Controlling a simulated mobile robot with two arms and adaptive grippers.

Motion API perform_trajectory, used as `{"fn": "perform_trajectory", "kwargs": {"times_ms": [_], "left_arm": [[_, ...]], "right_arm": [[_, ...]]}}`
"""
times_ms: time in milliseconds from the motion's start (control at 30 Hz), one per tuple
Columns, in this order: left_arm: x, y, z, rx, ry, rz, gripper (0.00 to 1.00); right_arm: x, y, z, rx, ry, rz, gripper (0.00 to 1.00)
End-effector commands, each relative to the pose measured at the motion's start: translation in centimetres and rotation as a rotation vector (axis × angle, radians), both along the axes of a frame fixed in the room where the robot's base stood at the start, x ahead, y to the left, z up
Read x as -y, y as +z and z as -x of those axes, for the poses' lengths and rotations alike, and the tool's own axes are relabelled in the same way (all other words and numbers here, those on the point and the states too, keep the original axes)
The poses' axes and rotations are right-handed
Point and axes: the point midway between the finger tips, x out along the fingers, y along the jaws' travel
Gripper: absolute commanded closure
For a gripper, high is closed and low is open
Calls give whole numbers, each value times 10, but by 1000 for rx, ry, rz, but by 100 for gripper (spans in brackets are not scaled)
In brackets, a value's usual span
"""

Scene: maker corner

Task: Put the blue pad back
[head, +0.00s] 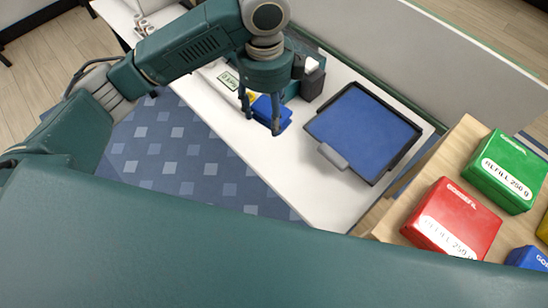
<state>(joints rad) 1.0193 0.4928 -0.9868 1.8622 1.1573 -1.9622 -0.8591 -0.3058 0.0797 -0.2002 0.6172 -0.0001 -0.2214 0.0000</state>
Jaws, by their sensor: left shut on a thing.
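A small blue pad (268,107) is between the fingers of my left gripper (261,121), which is shut on it. The gripper points down over the white table, and I cannot tell whether the pad touches the tabletop. To its right, a dark, flat tray (414,143) with a blue inner surface and a grey front handle lies on the table, apart from the gripper. My right gripper is not in view.
A dark device (313,80) stands behind the gripper, partly hidden by my arm. A wooden surface at right holds a red box (450,218), a green box (510,170) and a blue box (528,258). The white table (290,178) is bare in front of the tray.

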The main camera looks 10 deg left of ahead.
Motion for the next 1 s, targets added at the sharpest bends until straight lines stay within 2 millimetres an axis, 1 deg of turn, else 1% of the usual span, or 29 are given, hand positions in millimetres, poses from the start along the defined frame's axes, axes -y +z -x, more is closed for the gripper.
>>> {"fn": "perform_trajectory", "kwargs": {"times_ms": [100, 167, 267, 367, 600, 700, 833, 1000], "left_arm": [[5, -3, -2, -4, -108, 0, 65], [6, -6, -3, -6, -137, -1, 65], [6, -19, -2, -12, -157, -3, 65], [5, -41, -2, -13, -157, -4, 65], [5, -106, -1, -13, -155, -4, 65], [5, -130, -2, -11, -156, -4, 65], [6, -152, -2, -9, -157, -4, 65], [6, -166, -3, -8, -156, -2, 65]], "right_arm": [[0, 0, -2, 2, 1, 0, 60], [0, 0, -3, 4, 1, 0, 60], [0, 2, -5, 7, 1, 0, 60], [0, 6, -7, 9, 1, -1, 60], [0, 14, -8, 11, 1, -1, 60], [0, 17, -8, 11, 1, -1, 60], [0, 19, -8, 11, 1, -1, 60], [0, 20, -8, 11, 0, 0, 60]]}}
